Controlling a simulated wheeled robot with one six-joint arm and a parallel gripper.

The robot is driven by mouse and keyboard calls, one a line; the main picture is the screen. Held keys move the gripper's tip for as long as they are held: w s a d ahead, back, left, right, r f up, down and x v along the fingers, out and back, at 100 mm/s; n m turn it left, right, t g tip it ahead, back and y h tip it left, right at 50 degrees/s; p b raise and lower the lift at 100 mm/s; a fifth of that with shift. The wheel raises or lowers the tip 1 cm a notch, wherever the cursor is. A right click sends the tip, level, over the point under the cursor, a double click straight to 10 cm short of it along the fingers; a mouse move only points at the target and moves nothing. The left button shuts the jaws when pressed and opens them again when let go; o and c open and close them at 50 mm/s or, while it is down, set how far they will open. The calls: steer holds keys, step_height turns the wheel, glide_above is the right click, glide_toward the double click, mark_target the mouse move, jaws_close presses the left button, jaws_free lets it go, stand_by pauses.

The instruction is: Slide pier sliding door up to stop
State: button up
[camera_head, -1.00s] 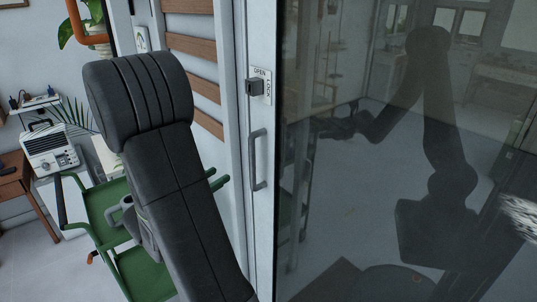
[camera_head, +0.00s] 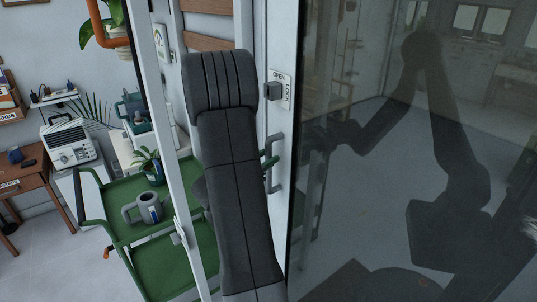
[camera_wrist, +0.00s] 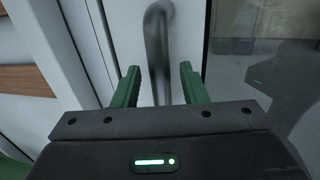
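The sliding door is a dark glass panel (camera_head: 400,200) with a white frame (camera_head: 281,40). A grey bar handle (camera_head: 276,180) is on the frame, partly hidden by my arm in the head view. Above it is a lock knob (camera_head: 273,92) beside an OPEN/LOCK label. In the wrist view, the handle (camera_wrist: 158,45) runs down between the two green fingers of my gripper (camera_wrist: 160,88). The fingers are apart, with a visible gap on each side of the bar.
A white post (camera_head: 175,150) stands left of my arm. Behind it is a green cart (camera_head: 165,262) with a grey mug-like vessel (camera_head: 149,207) and a small plant (camera_head: 150,165). A wooden desk (camera_head: 40,180) and a white device (camera_head: 68,143) are at the far left.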

steer(key=shift+w+d, duration=0.5)
steer(key=shift+w, duration=0.05)
steer(key=shift+c, duration=0.5)
jaws_close()
